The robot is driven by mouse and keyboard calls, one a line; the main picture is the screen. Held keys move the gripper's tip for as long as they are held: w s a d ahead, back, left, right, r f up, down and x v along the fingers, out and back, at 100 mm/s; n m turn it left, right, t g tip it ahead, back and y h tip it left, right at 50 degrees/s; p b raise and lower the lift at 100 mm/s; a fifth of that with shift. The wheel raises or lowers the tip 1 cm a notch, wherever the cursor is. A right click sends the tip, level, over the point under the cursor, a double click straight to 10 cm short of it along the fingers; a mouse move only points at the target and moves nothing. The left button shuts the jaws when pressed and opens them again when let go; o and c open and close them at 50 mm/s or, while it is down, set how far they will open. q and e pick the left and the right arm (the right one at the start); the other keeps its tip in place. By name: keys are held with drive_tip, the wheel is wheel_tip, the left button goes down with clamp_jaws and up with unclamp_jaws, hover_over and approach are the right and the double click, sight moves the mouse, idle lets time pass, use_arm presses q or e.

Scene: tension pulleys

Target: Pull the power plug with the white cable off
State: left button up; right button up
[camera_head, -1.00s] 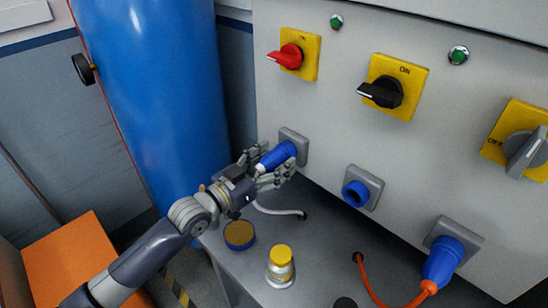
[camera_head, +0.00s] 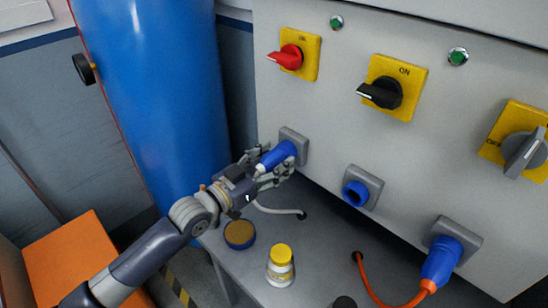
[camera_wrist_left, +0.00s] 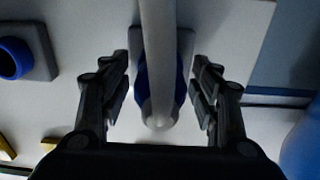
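The blue power plug (camera_head: 277,155) with the white cable sits in the leftmost socket (camera_head: 295,142) on the panel. The white cable (camera_head: 278,210) runs from it to a hole in the grey ledge. My left gripper (camera_head: 274,163) is around the plug, with one finger on each side. In the left wrist view the plug (camera_wrist_left: 143,80) and its cable (camera_wrist_left: 158,40) lie between the open fingers (camera_wrist_left: 161,82), with a visible gap on both sides. My right gripper is in no view.
An empty blue socket (camera_head: 357,192) and a blue plug with an orange cable (camera_head: 442,262) are to the right. A blue cylinder (camera_head: 158,90) stands at left.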

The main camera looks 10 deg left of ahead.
sight(257, 171)
use_arm(q)
drive_tip(key=c, duration=1.1)
drive_tip(key=shift+o, duration=0.2)
drive_tip(key=shift+s+a, duration=0.2)
drive_tip(key=shift+s, duration=0.05)
drive_tip(key=shift+p+v, duration=0.4)
drive_tip(key=shift+v, duration=0.5)
drive_tip(key=shift+p+v, duration=0.3)
drive_tip(key=shift+v, duration=0.8)
drive_tip(key=shift+s+a, duration=0.35)
drive_tip(key=shift+s, duration=0.25)
